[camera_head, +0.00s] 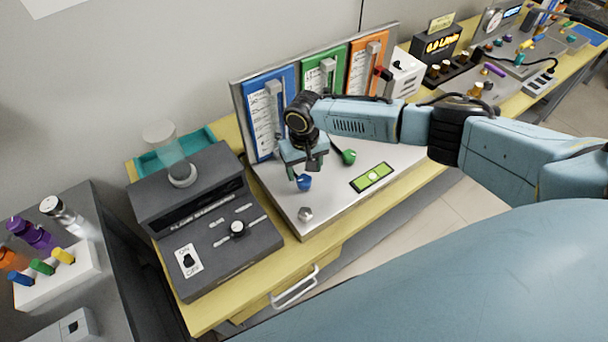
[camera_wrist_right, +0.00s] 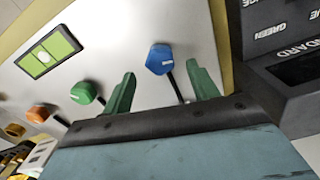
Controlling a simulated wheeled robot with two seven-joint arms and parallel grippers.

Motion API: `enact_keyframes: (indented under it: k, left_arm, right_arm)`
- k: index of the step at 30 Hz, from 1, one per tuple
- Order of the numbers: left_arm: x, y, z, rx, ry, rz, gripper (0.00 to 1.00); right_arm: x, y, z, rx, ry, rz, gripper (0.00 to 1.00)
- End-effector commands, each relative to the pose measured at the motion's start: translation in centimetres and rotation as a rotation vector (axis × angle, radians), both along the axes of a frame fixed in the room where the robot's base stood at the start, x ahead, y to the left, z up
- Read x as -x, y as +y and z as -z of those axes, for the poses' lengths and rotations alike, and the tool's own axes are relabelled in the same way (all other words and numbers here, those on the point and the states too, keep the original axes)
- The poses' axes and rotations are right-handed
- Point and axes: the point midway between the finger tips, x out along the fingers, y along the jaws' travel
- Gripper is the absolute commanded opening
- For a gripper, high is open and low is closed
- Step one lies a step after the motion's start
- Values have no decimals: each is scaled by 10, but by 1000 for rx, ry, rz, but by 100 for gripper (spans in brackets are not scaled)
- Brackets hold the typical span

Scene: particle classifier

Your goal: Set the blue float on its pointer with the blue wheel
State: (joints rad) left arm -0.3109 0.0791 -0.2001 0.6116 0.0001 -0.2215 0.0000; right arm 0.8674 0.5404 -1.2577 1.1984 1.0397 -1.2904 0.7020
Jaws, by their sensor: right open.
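The blue flowmeter panel (camera_head: 260,128) stands at the left of the upright board, with a clear tube and a white scale; my right gripper and forearm cover part of its right side. Its pointer and float are too small to tell. The blue wheel (camera_head: 304,183) sits on the metal base below it; in the right wrist view the blue wheel (camera_wrist_right: 160,59) shows ahead of and between the green fingertips. My right gripper (camera_head: 302,165) is open just above the blue wheel, apart from it as far as I can tell. My left gripper is not in view.
The green wheel (camera_head: 348,157) stands close to the right, with a green level display (camera_head: 372,177) in front of it. A metal knob (camera_head: 305,214) is at the base's front corner. A dark grey machine (camera_head: 205,220) stands at the left. The green (camera_head: 325,75) and orange (camera_head: 367,62) panels stand beside the blue one.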

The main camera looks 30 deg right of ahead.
Motion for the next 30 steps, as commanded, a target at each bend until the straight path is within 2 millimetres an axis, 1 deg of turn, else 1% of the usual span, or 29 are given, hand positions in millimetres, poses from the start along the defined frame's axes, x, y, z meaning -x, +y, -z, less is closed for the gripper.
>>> enact_keyframes:
  k: [1, 3, 6, 10, 18, 28, 30]
  left_arm:
    - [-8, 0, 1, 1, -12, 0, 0]
    - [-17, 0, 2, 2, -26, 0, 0]
    - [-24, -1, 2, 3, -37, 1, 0]
    - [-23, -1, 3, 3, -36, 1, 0]
    - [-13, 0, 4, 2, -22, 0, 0]
    - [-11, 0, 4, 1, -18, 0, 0]
    - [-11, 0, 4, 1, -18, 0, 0]
  right_arm:
    - [0, 0, 9, 1, 1, 1, 59]
    - [0, 1, 19, 0, 1, 0, 59]
    - [0, 0, 29, -1, 1, 1, 59]
    - [0, 0, 35, -1, -1, 0, 59]
    - [0, 0, 35, -1, -1, 0, 59]
    - [0, 0, 35, -1, -1, 0, 16]
    - [0, 0, 35, -1, -1, -1, 15]
